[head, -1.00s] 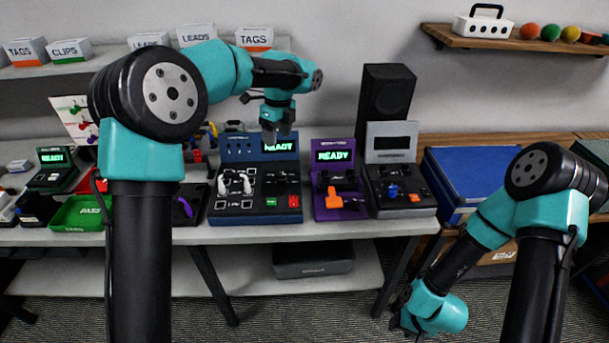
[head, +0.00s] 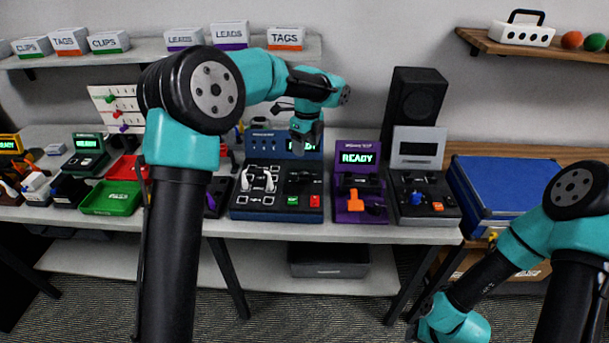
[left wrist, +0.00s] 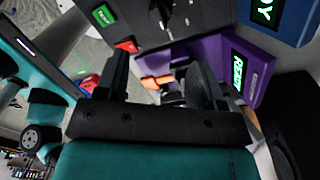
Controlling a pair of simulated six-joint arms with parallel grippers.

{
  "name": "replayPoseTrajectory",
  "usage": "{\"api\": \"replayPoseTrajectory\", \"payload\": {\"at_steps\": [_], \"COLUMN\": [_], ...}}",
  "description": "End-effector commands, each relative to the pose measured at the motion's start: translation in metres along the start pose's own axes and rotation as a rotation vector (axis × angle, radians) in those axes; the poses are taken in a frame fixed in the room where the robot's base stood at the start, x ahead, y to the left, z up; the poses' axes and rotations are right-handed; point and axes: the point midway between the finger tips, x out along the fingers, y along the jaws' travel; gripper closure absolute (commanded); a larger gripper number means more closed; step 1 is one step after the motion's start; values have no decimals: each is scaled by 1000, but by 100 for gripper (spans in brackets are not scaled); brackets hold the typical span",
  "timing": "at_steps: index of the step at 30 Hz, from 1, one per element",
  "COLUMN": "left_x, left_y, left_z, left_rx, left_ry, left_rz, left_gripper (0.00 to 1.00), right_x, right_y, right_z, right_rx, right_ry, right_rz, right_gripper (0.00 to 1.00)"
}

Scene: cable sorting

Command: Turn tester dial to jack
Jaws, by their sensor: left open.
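The blue tester (head: 240,212) stands on the bench in the head view, its green READY screen (head: 308,146) partly covered by my left gripper. Its black dial (head: 300,178) is on the right half of the dark panel, above a green button (head: 292,200) and a red button (head: 314,201). The dial's exact setting is too small to read. My left gripper (head: 304,148) is open and empty, above the back of the tester. In the left wrist view, the dial (left wrist: 161,12) lies beyond the open fingers (left wrist: 158,82). My right gripper (head: 415,332) hangs low, mostly hidden.
A purple READY unit (head: 358,220) with an orange part stands right of the tester, then a grey unit (head: 425,195) with a blue knob. A black speaker (head: 413,100) and a blue case (head: 500,190) are farther right. A green tray (head: 112,198) lies left.

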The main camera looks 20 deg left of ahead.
Motion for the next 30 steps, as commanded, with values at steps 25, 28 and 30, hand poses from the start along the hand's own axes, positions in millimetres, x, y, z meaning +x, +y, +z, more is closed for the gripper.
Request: {"api": "replayPoseTrajectory", "payload": {"at_steps": [25, 28, 30], "left_x": [118, 118, 118], "left_y": [0, 0, 0], "left_z": [0, 0, 0], "left_rx": [-1, -1, -1], "left_ry": [0, 0, 0], "left_rz": [0, -1, -1], "left_gripper": [38, 38, 38], "right_x": [0, 0, 0], "right_y": [0, 0, 0], "right_z": [0, 0, 0], "right_rx": [0, 0, 0], "right_ry": [0, 0, 0], "right_rz": [0, 0, 0], "right_gripper": [57, 57, 57]}}
